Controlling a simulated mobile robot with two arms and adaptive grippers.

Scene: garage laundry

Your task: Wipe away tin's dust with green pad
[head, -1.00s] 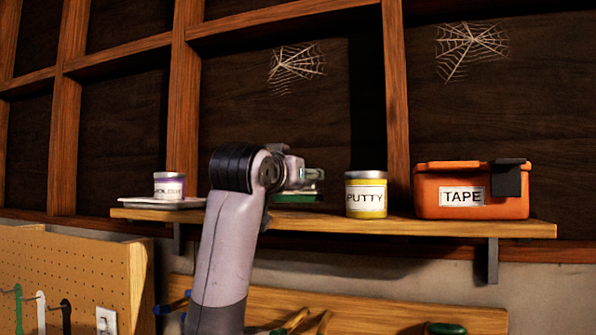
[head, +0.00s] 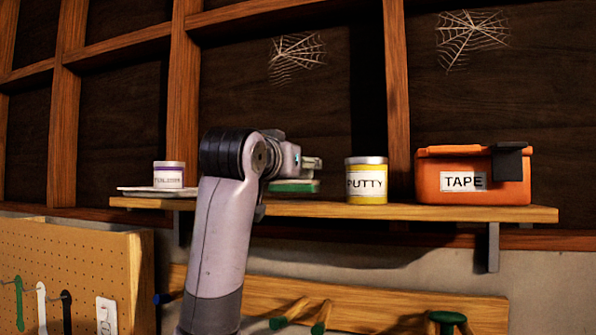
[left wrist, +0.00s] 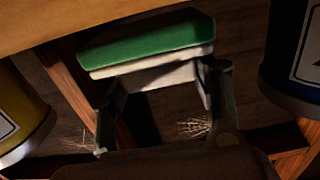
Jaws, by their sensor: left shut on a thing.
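The green pad (head: 294,186) has a pale backing. My left gripper (head: 308,164) is shut on it and holds it level, close above the shelf; touching cannot be told. In the left wrist view the green pad (left wrist: 150,40) sits between the fingers of my left gripper (left wrist: 162,82). A yellow tin labelled PUTTY (head: 366,184) stands right of the pad, apart from it. A dark blue tin (left wrist: 292,60) shows at the right of the left wrist view; my arm seems to hide it in the head view. A purple-white tin (head: 168,174) stands far left. No dust is clearly visible.
The wooden shelf (head: 420,211) bears the tins. A flat pale tray or stack (head: 150,191) lies under the purple-white tin. An orange TAPE box (head: 440,165) stands at the right end. A pegboard (head: 70,265) and tool handles (head: 320,317) are below. Cobwebs (head: 297,55) hang behind.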

